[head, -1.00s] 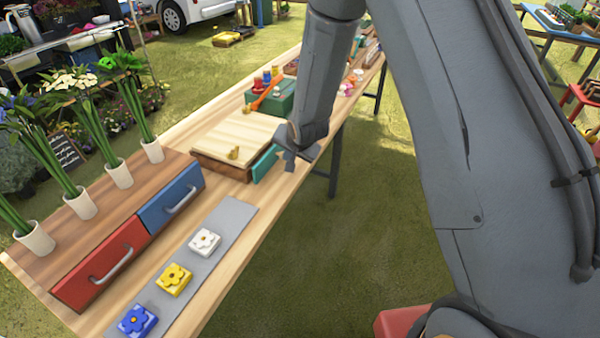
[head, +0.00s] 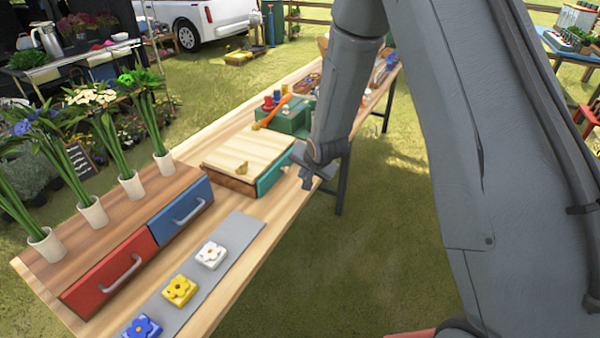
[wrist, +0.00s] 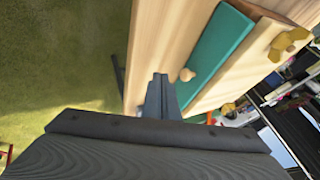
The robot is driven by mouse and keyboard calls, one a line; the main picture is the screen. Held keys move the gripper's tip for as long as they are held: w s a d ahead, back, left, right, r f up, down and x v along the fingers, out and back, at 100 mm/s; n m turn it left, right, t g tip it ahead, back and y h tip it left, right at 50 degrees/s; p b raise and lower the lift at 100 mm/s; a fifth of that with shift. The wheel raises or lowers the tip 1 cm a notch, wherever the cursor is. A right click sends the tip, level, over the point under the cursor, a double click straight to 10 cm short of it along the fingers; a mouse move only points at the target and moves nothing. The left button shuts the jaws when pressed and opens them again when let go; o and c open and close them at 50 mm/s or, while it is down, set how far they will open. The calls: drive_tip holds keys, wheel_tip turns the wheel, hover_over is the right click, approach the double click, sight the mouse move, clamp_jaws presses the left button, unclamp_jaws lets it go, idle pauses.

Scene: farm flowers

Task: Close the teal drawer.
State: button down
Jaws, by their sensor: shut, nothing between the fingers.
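The teal drawer (head: 272,178) is in the end of a low wooden box with a pale top (head: 250,153) on the long table. Its front looks flush with the box, or nearly so; a small gap cannot be ruled out. In the wrist view the teal front (wrist: 217,58) shows a round wooden knob (wrist: 187,75). My gripper (head: 306,182) is just right of the drawer front, over the table's edge. In the wrist view its fingers (wrist: 160,80) are together and empty, beside the knob and seemingly apart from it.
A yellow flower-shaped piece (head: 242,168) lies on the box. A red drawer (head: 110,275) and blue drawer (head: 182,208) are in a nearer wooden unit bearing vases. A grey strip (head: 235,235) holds flower tiles. A green box (head: 290,118) stands behind. Grass lies open to the right.

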drive_tip(key=s+d+r+n+g, duration=0.2)
drive_tip(key=s+d+r, duration=0.1)
drive_tip(key=s, duration=0.6)
drive_tip(key=s+d+r+n+g+h+b, duration=0.1)
drive_tip(key=s+d+r, duration=0.3)
drive_tip(key=s, duration=0.6)
drive_tip(key=s+d+r+n+g, duration=0.3)
drive_tip(key=s+d+r, duration=0.1)
drive_tip(key=s, duration=0.6)
drive_tip(key=shift+h, duration=0.4)
drive_tip(key=shift+w+d, duration=0.1)
